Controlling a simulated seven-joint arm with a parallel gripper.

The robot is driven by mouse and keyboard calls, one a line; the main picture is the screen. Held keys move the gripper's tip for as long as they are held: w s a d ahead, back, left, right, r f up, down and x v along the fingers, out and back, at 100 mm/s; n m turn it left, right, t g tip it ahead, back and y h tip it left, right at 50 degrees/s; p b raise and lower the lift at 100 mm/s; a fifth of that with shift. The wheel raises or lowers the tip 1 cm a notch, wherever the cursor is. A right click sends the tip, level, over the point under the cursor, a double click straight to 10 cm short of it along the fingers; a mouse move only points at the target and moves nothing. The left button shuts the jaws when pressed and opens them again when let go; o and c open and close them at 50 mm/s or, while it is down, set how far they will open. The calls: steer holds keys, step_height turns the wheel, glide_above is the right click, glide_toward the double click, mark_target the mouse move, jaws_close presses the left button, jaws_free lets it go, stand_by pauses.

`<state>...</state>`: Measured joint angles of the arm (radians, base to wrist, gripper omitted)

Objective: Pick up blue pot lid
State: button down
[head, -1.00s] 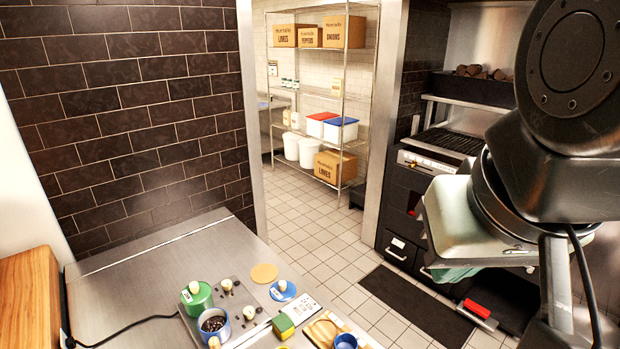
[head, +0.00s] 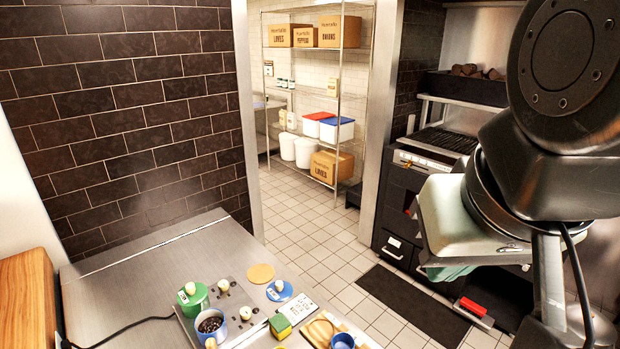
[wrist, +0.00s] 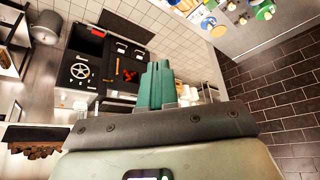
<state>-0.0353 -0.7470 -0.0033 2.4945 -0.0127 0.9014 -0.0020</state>
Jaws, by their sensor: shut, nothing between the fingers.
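The blue pot lid (head: 279,290) lies on the steel counter, with a pale knob on top. It is to the right of the green pot (head: 193,299) and the blue pot (head: 211,323), which holds dark contents. In the wrist view a blue round thing (wrist: 208,23) at the top edge may be the lid; it is too small to be sure. My gripper (wrist: 158,66) shows green fingers pressed together with nothing between them. It is well away from the counter, over the floor side. In the head view my arm fills the right side and the fingertips are not clear.
A tan disc (head: 261,273) lies behind the lid. A white card (head: 299,310), a yellow-green sponge (head: 280,326), a wooden board (head: 318,332) and a blue cup (head: 342,341) are in front. A cord crosses the counter's left. The counter's far part is bare.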

steer(key=c, duration=1.8)
jaws_free()
steer(key=o, duration=0.9)
steer(key=shift+o, duration=0.2)
